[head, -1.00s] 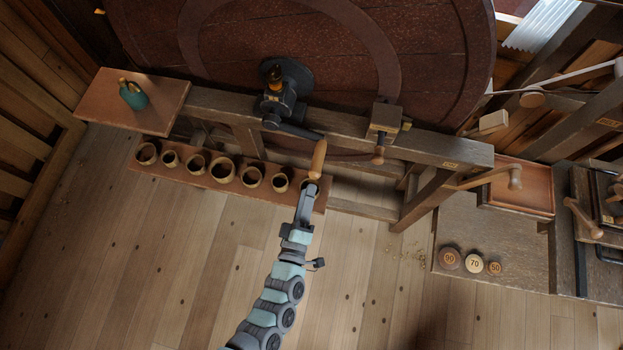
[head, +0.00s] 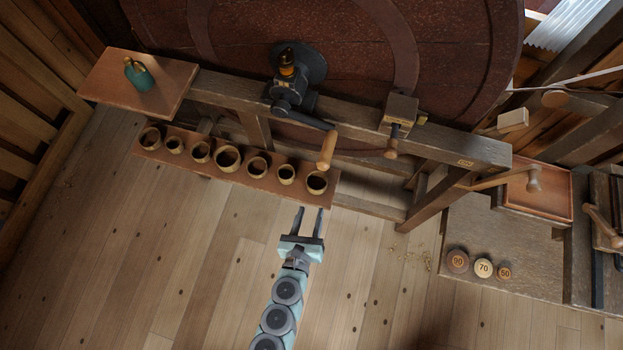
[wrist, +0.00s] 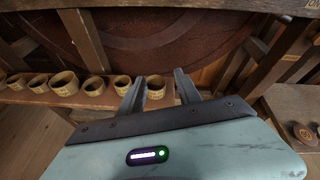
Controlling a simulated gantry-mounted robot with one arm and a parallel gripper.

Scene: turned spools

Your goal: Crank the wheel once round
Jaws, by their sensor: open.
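The big dark red wheel (head: 350,60) fills the back behind a wooden beam. A black crank hub (head: 290,92) sits at its middle, and a crank arm runs right and down to a wooden handle (head: 327,150). My gripper (head: 311,212) is open and empty, below the handle and clearly apart from it in the head view. The wrist view shows both fingers (wrist: 160,84) spread, with the wheel (wrist: 160,48) beyond. I cannot make out the crank handle there.
A low shelf (head: 205,168) holds several round wooden cups. A wooden clamp with a small handle (head: 392,148) is on the beam to the right. Discs marked 90, 70 and 50 (head: 484,268) lie on a bench. A green bottle (head: 139,76) stands at left. The floor is open.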

